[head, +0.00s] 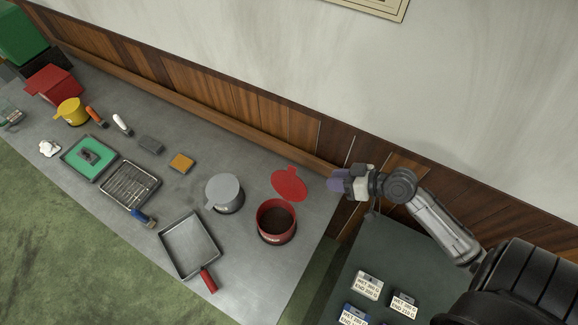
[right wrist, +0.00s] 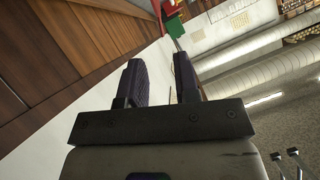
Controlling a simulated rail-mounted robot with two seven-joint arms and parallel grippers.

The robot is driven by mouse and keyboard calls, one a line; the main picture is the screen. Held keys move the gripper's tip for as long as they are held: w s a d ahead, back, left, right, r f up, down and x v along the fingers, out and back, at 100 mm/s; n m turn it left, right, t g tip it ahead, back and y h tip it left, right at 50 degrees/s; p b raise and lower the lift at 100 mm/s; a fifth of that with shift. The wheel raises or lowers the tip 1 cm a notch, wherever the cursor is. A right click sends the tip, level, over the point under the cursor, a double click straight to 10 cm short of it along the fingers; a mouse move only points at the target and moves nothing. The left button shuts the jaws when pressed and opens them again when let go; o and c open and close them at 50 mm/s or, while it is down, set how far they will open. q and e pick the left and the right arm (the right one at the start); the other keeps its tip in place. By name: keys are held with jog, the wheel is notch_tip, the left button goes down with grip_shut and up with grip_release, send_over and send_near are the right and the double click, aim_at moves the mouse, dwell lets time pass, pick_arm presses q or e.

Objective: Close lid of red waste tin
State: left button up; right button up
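The red waste tin (head: 276,228) stands near the right end of the grey bench in the head view, its dark inside showing. Its red lid (head: 289,184) is swung open at the rim's far side, toward the wall. My right gripper (head: 337,184) is just right of the lid, apart from it, near the wooden wall panel. In the right wrist view its two dark fingers (right wrist: 158,82) are spread with nothing held between them. My left gripper is not in view.
A grey lidded pot (head: 225,194) stands left of the tin. A grey pan with a red handle (head: 189,246) lies in front. A lower dark surface with label boxes (head: 367,285) is at right. The wood-panelled wall (head: 240,115) runs behind the bench.

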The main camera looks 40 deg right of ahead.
aim_at(292, 167)
jog(key=shift+t, duration=0.6)
jog(key=p+x, duration=0.1)
jog(key=x, duration=0.3)
jog(key=r+p+x, duration=0.1)
jog(key=x, duration=0.7)
jog(key=shift+w+d+r+p, duration=0.1)
jog(key=shift+w+d+p, duration=0.05)
jog(key=shift+w+p, duration=0.35)
jog(key=shift+x, duration=0.8)
grip_shut()
